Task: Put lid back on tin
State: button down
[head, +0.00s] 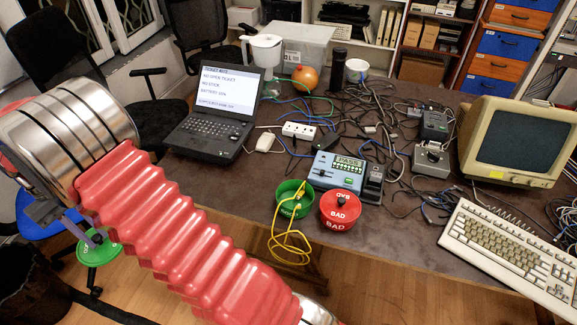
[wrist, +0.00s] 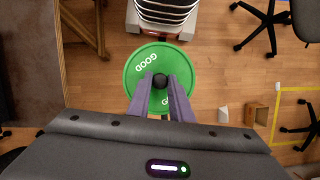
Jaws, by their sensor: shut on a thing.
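The green lid (wrist: 186,66), marked GOOD, is held level by its dark knob between the fingers of my gripper (wrist: 160,86). In the head view the lid (head: 100,256) hangs over the floor at the lower left, well left of the table, below my gripper (head: 95,238). The green tin (head: 294,200) stands open near the table's front edge, with a yellow cable (head: 290,248) in it. The cable loops out over the front of the tin and hangs past the table edge. Beside it on the right, a red tin (head: 340,211) marked BAD has its red lid on.
A laptop (head: 212,115), a blue tester (head: 337,172) reading PASS and a white power strip (head: 299,130) stand on the table among tangled cables. A keyboard (head: 510,250) and an old monitor (head: 522,140) fill the right side. Office chairs (head: 140,95) stand left of the table.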

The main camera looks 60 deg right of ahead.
jog(key=s+d+n+h, duration=0.1)
jog(key=s+d+n, duration=0.4)
jog(key=d, duration=0.9)
jog(key=s+d+n+h, duration=0.1)
jog(key=s+d+n, duration=0.2)
jog(key=s+d, duration=0.75)
jog(key=s+d+n+t+h, duration=0.1)
jog(key=s+d+n+t, duration=0.2)
jog(key=s+d+n, duration=0.5)
jog(key=s+d, duration=1)
jog(key=s, duration=0.1)
jog(key=shift+s+r+n, duration=0.25)
jog(key=shift+r+n, duration=0.05)
jog(key=shift+n, duration=0.1)
jog(key=shift+f, duration=0.1)
notch_tip(320, 180, down, 6)
jog(key=shift+f, duration=0.2)
dwell(0.7)
